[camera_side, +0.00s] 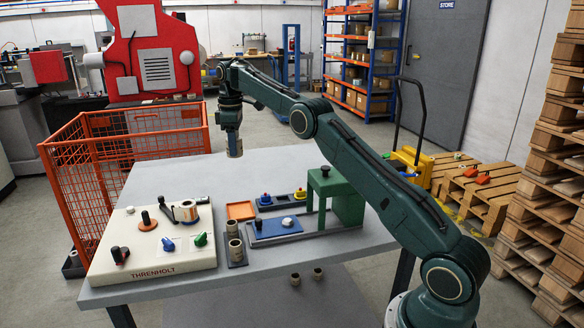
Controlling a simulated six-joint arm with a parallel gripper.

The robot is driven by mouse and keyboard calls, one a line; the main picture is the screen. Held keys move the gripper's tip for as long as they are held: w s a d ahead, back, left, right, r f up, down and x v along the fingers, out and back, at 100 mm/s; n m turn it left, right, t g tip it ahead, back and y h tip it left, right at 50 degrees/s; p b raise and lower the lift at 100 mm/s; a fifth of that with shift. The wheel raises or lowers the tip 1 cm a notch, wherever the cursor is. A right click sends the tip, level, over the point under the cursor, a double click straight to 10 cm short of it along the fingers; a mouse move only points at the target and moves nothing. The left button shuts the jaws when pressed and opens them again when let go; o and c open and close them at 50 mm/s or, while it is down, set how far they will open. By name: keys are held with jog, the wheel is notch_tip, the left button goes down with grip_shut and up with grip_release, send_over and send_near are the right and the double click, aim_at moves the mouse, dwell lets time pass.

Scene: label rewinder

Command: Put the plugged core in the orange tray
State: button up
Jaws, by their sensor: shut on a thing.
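My gripper (233,143) hangs pointing down above the far left part of the table. It is shut on a small brownish core (235,152), held clear of the tabletop. The picture is too small to show whether a plug sits in this core. The orange tray (241,210) lies flat on the table, nearer the camera than my gripper and below it in the picture. The tray looks empty.
A dark holder (238,264) with tan cores (235,249) stands in front of the tray. Beside it are a blue plate (272,233), a dark rack (283,203) with coloured pieces and a green press (347,196). The cream rewinder (150,268) is left. The far tabletop is clear.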

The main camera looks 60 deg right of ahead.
notch_tip(320, 180, down, 20)
jog(key=shift+r, duration=0.2)
dwell(0.9)
jog(key=o, duration=0.7)
jog(key=shift+f, duration=0.1)
jog(key=shift+o, duration=0.2)
notch_tip(320, 180, up, 12)
dwell(0.4)
jog(key=shift+r, duration=0.2)
dwell(0.3)
